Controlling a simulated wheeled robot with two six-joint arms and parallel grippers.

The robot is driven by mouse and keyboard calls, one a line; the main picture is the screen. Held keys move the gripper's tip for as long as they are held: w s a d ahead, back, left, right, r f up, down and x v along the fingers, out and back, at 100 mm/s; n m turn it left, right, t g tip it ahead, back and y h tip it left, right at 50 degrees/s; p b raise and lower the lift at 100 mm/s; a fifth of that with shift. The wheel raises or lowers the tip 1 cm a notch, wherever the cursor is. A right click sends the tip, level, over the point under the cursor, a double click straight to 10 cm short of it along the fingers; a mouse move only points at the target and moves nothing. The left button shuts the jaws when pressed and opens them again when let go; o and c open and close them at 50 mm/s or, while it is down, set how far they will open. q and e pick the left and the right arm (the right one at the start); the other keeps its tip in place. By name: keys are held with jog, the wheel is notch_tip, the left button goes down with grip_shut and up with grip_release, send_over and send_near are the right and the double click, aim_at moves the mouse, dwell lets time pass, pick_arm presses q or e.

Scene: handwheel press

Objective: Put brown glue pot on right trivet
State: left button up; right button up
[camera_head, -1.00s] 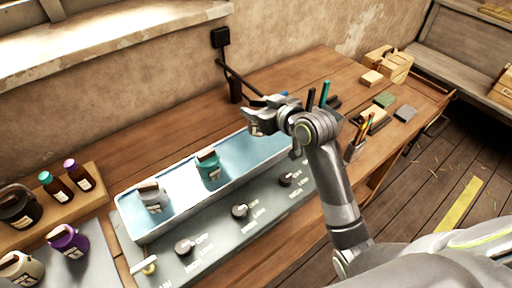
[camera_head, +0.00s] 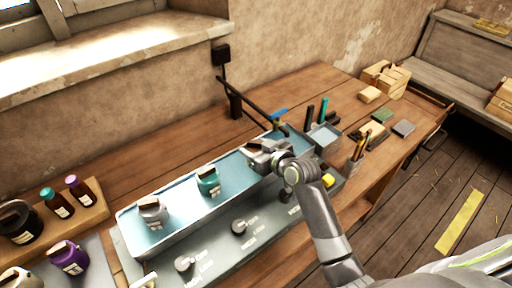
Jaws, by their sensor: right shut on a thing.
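My right gripper (camera_head: 258,150) is over the right end of a long pale-blue trough (camera_head: 180,185). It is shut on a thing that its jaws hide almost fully. Only a small dark brown patch shows there, which fits the brown glue pot. I cannot tell whether the held thing touches the trough floor. A grey pot (camera_head: 153,212) and a teal pot (camera_head: 208,181) stand upright in the trough, left of the gripper. The right trivet cannot be made out; the gripper and wrist cover that end. My left gripper is not in view.
A control panel with knobs (camera_head: 239,227) runs along the trough's front. A dark pot (camera_head: 18,222), small bottles (camera_head: 55,203) and a purple pot (camera_head: 69,257) stand at left. A pencil cup (camera_head: 356,165) is right.

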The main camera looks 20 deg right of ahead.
jog(key=o, duration=1.6)
jog(key=shift+f, duration=0.1)
jog(key=shift+r, duration=0.25)
jog(key=shift+s+d, duration=0.1)
jog(key=shift+s, duration=0.25)
jog(key=b+v, duration=0.1)
jog(key=v, duration=1)
jog(key=shift+s+r+b, duration=0.1)
jog(key=shift+s+b, duration=0.05)
jog(key=shift+b, duration=0.2)
